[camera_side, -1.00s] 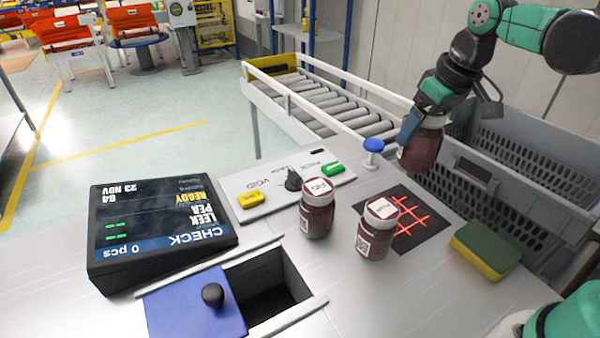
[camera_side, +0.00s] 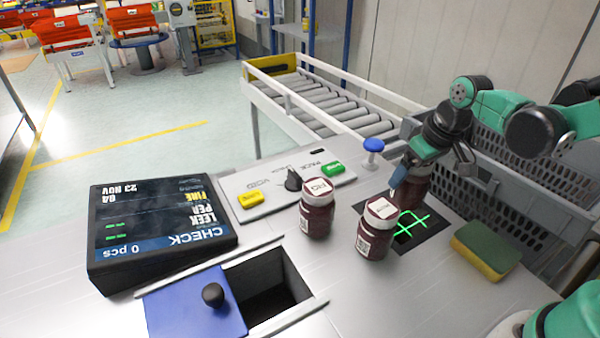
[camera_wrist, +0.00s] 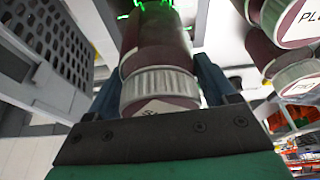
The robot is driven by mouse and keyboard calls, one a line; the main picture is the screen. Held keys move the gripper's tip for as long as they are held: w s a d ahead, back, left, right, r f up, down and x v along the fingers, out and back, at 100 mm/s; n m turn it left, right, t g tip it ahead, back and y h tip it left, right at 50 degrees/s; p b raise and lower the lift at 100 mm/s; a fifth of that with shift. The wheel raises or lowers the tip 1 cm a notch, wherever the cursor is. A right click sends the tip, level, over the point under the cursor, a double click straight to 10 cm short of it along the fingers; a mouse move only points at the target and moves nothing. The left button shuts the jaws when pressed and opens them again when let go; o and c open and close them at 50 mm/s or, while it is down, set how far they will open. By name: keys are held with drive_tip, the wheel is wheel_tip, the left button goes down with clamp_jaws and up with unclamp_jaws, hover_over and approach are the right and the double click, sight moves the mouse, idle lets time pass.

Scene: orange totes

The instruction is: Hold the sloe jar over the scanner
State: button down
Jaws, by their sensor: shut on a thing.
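My gripper (camera_side: 409,172) is shut on a dark red jar (camera_side: 412,192), held upright above the far part of the scanner pad (camera_side: 427,236). The pad is black with glowing green grid lines. In the wrist view the jar (camera_wrist: 158,50) sits between my fingers (camera_wrist: 165,85). From the side I cannot tell the exact gap between the jar and the pad.
A jar marked FIG (camera_side: 317,212) and another lidded jar (camera_side: 376,232), close to the pad, stand left of my gripper. A blue-topped post (camera_side: 373,150), a sponge (camera_side: 485,250) and a grey crate (camera_side: 510,190) are near. The check display (camera_side: 160,228) reads 0 pcs.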

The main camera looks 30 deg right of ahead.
drive_tip(key=shift+r, duration=2.25)
